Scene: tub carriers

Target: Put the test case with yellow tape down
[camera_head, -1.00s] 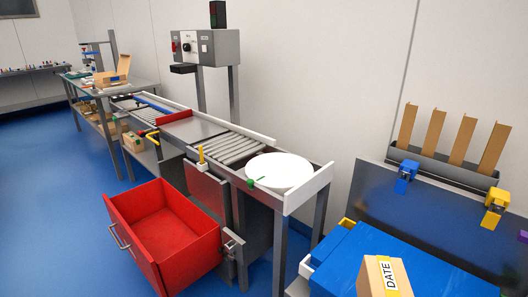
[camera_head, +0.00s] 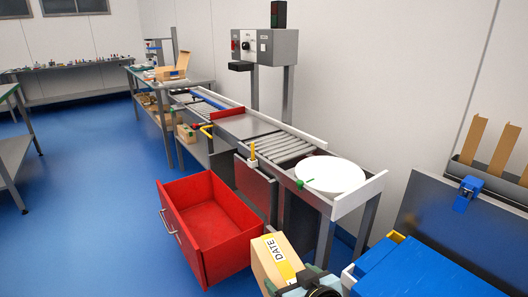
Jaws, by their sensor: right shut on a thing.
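The test case (camera_head: 267,268) is a brown cardboard box with a yellow tape strip and a white "DATE" label. It is at the bottom centre of the head view, in front of the red drawer's right side. My right gripper (camera_head: 290,284) is at the box's lower right and is shut on it; the fingers are partly cut off by the frame's bottom edge. The underside of the box is out of view. My left gripper is not in view.
An open red drawer (camera_head: 206,211) stands empty at the left of the box. Behind is a roller conveyor (camera_head: 280,150) with a white round plate (camera_head: 330,175). A blue container (camera_head: 425,272) is at the lower right. Blue floor (camera_head: 95,200) is free at left.

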